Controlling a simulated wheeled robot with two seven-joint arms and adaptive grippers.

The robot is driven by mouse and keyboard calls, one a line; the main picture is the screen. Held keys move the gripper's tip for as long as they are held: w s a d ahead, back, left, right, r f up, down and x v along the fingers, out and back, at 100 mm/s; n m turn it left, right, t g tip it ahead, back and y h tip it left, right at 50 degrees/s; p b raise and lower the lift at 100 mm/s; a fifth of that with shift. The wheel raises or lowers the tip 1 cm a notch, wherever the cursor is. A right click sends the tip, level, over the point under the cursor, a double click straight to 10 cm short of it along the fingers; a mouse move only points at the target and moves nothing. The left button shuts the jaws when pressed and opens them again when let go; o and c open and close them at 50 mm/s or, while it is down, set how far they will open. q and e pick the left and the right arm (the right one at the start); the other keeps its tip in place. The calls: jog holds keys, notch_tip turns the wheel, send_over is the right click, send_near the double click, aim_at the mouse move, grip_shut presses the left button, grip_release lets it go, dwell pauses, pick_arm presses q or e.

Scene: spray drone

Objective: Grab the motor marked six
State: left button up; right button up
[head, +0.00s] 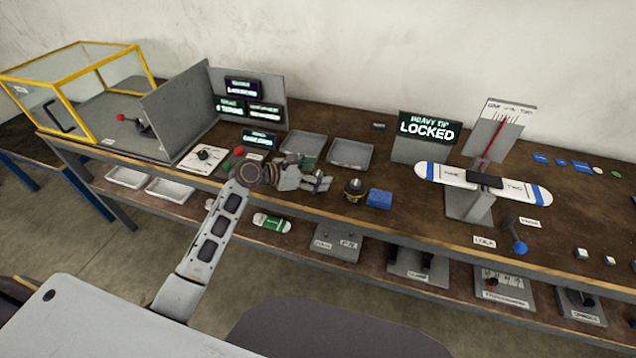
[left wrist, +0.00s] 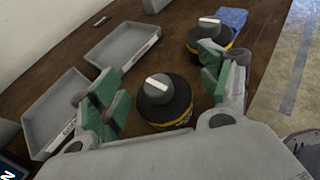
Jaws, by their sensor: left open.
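A black motor (left wrist: 165,102) with a yellow band and a white bar on its top stands upright between the fingers of my left gripper (left wrist: 162,88) in the left wrist view. The fingers have green pads, are spread open, and do not appear to grip it. A second similar motor (left wrist: 208,40) stands just past the right finger, beside a blue block (left wrist: 232,17). In the head view this second motor (head: 354,189) is right of my left gripper (head: 316,174), which seems to hide the first one. I cannot read a six on either motor. My right gripper is not in view.
Two grey trays (head: 351,153) (head: 303,143) lie behind the gripper on the brown bench (head: 330,208). A sign (head: 429,128) reads HEAVY TIP LOCKED. A propeller on a stand (head: 468,205) is at right. A yellow-framed box (head: 85,60) is at far left.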

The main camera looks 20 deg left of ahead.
pick_arm(q)
jog(key=shift+w+d+f, duration=0.35)
jog(key=shift+w+f, duration=0.05)
jog(key=shift+w, duration=0.15)
jog(key=shift+x, duration=0.9)
jog(key=shift+w+d+f, duration=0.3)
jog(key=shift+w+f, duration=0.05)
jog(key=shift+w, duration=0.1)
jog(key=c, duration=1.4)
jog(key=shift+r, duration=0.1)
jog(key=shift+w+r, duration=0.1)
jog(key=shift+r, duration=0.4)
notch_tip(320, 180, up, 7)
jog(key=shift+r+p, duration=0.25)
jog(key=shift+p, duration=0.15)
jog(key=shift+r, duration=0.7)
pick_arm(e)
jog(key=shift+s+a+r, duration=0.1)
jog(key=shift+a+r, duration=0.1)
jog(key=shift+a, duration=0.3)
jog(key=shift+a+r, duration=0.2)
jog(key=shift+a, duration=0.25)
